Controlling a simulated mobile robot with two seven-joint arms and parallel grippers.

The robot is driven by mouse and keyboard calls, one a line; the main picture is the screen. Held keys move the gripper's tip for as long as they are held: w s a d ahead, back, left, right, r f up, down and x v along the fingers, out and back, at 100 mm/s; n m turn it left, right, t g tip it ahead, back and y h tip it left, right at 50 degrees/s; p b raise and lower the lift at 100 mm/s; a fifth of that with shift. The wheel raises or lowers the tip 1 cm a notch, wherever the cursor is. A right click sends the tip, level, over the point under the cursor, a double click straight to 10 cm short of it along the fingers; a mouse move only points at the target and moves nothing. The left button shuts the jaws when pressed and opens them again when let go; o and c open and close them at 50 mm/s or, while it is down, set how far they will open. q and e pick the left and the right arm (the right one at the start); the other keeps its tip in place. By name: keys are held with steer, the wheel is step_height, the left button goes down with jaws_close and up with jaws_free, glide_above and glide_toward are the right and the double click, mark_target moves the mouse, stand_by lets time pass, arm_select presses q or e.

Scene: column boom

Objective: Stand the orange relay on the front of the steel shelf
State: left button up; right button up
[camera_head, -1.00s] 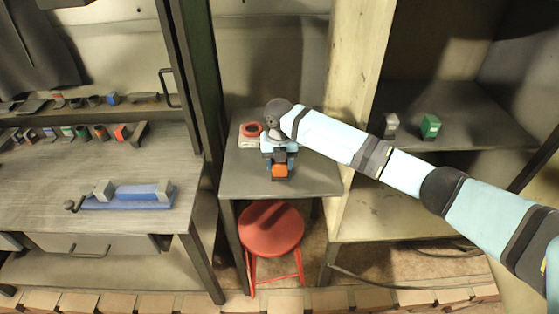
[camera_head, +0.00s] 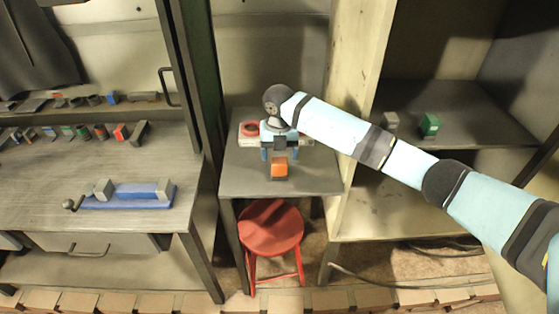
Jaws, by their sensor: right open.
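The orange relay (camera_head: 279,167), a small block with an orange face and a dark lower part, stands upright on the grey top (camera_head: 320,183) in the middle, in its front half. This top looks like the steel shelf, though I cannot be sure. My right gripper (camera_head: 279,155) is open just behind and above the relay, with one blue finger to each side. The relay looks free of the fingers, but the exact gap is hard to tell. My left gripper is out of view.
A red ring-shaped thing (camera_head: 250,129) lies behind on the same top. A red stool (camera_head: 271,229) stands below. The cabinet at right holds a green block (camera_head: 429,124) and a grey block (camera_head: 390,122). A blue vise (camera_head: 130,196) lies on the left bench.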

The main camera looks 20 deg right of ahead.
mark_target(279, 160)
step_height(279, 160, up, 9)
steer(key=s+a+f+m+t+y, duration=0.55)
steer(key=s+a+f+m, duration=0.55)
steer(key=s+f, duration=0.3)
steer(key=s+d+f+m+t, duration=0.1)
steer(key=s+d+f+m, duration=0.2)
steer(key=s+f+m, duration=0.2)
steer(key=s+d+f+m+t+h, duration=0.1)
steer(key=s+d+f+m+t, duration=0.1)
steer(key=s+d+f+m, duration=0.2)
steer(key=s+d+f+m+t+h, duration=0.1)
steer(key=s+d+f+m, duration=0.3)
steer(key=s+m, duration=0.5)
steer(key=s+f+t, duration=0.1)
steer(key=s+f, duration=0.1)
steer(key=shift+s+m+b, duration=0.3)
steer(key=shift+s+m, duration=0.05)
steer(key=shift+m, duration=0.05)
steer(key=shift+t, duration=0.25)
